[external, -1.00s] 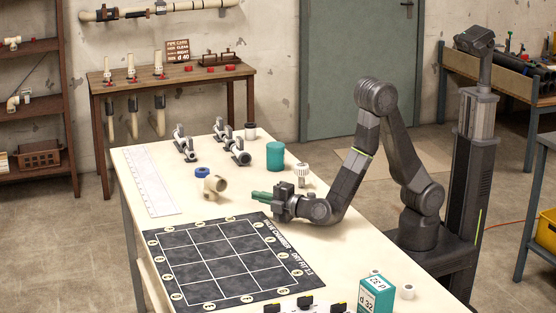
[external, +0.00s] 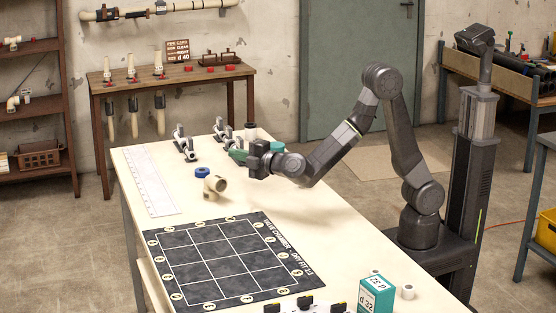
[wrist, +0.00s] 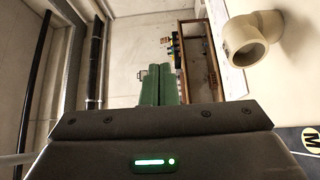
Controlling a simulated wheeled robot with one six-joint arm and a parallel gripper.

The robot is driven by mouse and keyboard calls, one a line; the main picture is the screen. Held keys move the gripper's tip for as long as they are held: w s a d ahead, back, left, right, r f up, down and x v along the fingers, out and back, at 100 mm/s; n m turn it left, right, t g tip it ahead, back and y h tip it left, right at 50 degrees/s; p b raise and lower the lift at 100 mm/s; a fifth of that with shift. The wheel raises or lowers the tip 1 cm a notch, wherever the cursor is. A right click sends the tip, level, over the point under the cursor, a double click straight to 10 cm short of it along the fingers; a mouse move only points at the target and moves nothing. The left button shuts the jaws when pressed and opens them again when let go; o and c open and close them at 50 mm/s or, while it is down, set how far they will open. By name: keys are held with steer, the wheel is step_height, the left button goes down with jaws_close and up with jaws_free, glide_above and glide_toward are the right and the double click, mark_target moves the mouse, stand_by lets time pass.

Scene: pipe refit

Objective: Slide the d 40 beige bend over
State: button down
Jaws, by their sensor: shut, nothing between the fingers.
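The beige bend (external: 215,185) stands on the long work table, left of the middle. It also shows at the upper right of the wrist view (wrist: 247,40), with its round open end facing left and down. My gripper (external: 238,155) is beyond the bend and a little to its right, apart from it. Its green fingers (wrist: 158,85) are shut together and empty. The bend's size marking cannot be read.
A blue ring (external: 202,172) lies just behind the bend. Grey and white fittings (external: 186,147) stand at the table's far end, near my fingers. A black gridded mat (external: 205,250) lies in front. A white ruler strip (external: 150,180) lies along the left edge.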

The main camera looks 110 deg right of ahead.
steer(key=w+d+g+p, duration=0.1)
steer(key=d, duration=1.9)
steer(key=p, duration=0.3)
glide_above(213, 186)
steer(key=s+a, duration=0.2)
steer(key=a, duration=0.4)
step_height(213, 186, down, 6)
steer(key=f, duration=0.2)
steer(key=d+f, duration=0.1)
steer(key=f, duration=0.1)
steer(key=shift+w+f+b, duration=0.2)
steer(key=shift+b, duration=0.15)
steer(key=shift+d+f, duration=0.1)
steer(key=shift+f, duration=0.1)
steer(key=shift+s+d+r, duration=0.1)
steer(key=shift+s+d, duration=0.05)
steer(key=shift+d, duration=0.25)
